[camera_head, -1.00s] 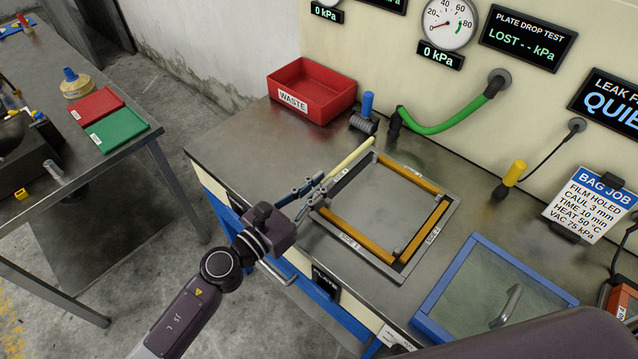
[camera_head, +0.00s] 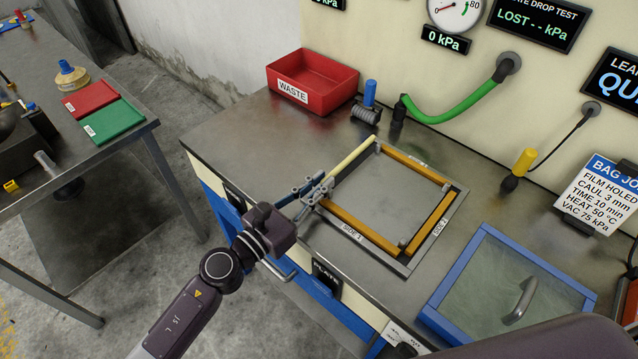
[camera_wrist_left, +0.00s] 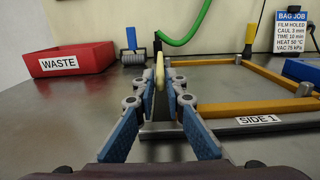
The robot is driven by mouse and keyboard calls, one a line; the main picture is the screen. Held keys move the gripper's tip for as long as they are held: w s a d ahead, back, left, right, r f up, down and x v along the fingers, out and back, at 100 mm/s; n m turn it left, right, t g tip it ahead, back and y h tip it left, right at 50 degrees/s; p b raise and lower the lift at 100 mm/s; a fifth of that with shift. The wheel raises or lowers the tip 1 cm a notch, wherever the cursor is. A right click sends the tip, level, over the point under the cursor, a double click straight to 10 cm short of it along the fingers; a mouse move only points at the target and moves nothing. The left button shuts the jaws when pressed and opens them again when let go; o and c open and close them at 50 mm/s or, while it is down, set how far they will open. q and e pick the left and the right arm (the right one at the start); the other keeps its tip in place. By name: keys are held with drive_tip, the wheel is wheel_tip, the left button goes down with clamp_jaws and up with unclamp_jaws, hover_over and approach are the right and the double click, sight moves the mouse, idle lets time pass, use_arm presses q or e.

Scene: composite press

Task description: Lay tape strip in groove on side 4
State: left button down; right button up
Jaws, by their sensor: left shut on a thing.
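My left gripper (camera_head: 322,189) is shut on a pale cream tape strip (camera_head: 356,157) by its near end. The strip points away from the gripper, along the left side of the square frame plate (camera_head: 411,270). It also shows end-on between the fingers (camera_wrist_left: 160,88) in the left wrist view, as the strip (camera_wrist_left: 159,66). I cannot tell whether it touches the groove under it. Orange strips lie along the far side (camera_head: 415,166), the right side (camera_head: 431,222) and the front side, labelled Side 1 (camera_head: 362,232). The left side's label is hidden. My right gripper is out of view.
A red waste bin (camera_head: 312,79) and a blue-handled roller (camera_head: 367,108) stand behind the plate. A green hose (camera_head: 450,115) runs to the wall. A blue-framed glass lid (camera_head: 500,285) lies right. Bench left of the plate is clear.

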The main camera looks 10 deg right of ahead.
use_arm(q)
drive_tip(key=shift+s+f, duration=0.2)
drive_tip(key=shift+f, duration=0.5)
drive_tip(key=shift+s+f, duration=0.2)
drive_tip(key=shift+f, duration=0.45)
drive_tip(key=shift+r, duration=0.15)
drive_tip(key=shift+w+r+p, duration=0.15)
drive_tip(key=shift+r+p, duration=0.75)
drive_tip(key=shift+w+r+p, duration=0.15)
drive_tip(key=shift+r+p, duration=1.3)
drive_tip(key=shift+r, duration=0.45)
